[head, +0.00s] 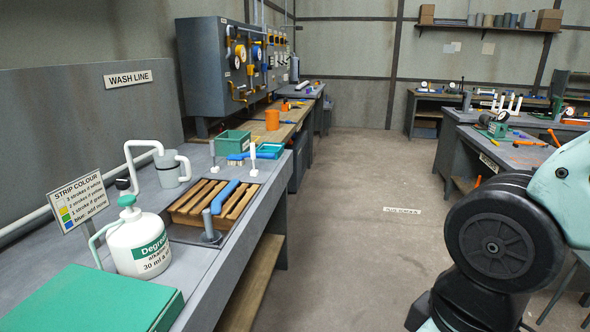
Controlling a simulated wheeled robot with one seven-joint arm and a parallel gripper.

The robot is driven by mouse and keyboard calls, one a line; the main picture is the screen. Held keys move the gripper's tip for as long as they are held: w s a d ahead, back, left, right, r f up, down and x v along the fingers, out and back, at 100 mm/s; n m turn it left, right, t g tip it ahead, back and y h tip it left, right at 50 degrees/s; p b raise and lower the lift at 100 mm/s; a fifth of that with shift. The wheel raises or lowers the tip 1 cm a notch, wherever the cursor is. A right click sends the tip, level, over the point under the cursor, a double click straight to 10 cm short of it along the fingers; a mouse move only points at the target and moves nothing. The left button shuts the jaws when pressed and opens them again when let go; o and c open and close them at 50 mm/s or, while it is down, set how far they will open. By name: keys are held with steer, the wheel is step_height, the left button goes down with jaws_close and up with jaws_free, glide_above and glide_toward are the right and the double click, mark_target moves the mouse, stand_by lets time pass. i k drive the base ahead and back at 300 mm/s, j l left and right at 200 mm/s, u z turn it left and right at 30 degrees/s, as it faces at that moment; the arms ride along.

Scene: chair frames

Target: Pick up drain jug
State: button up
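A light grey jug (167,171) with a white handle stands on the grey wash bench at left, beside the white curved spout pipe (137,148). It looks upright and is the likeliest drain jug, but no label on it can be read. A white bottle (139,245) marked as degreaser, with a green cap and a handle, stands nearer on the same bench. My gripper is not in view; only part of my arm shows at the right edge.
The wash bench (208,256) holds a slatted wooden rack (187,208) with a blue-handled tool, a green bin (233,143), a strip colour sign (81,199) and a green box (97,302). An orange container (272,119) stands farther back. The floor (345,205) between benches is clear.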

mark_target(272, 116)
steer(key=i, duration=2)
steer(key=i+l+u, duration=0.1)
steer(key=i+u, duration=0.2)
steer(key=i, duration=0.2)
steer(key=i+l+u, duration=0.25)
steer(key=i, duration=0.3)
steer(key=i+l+u, duration=0.3)
steer(key=i, duration=0.2)
steer(key=i+l+u, duration=0.55)
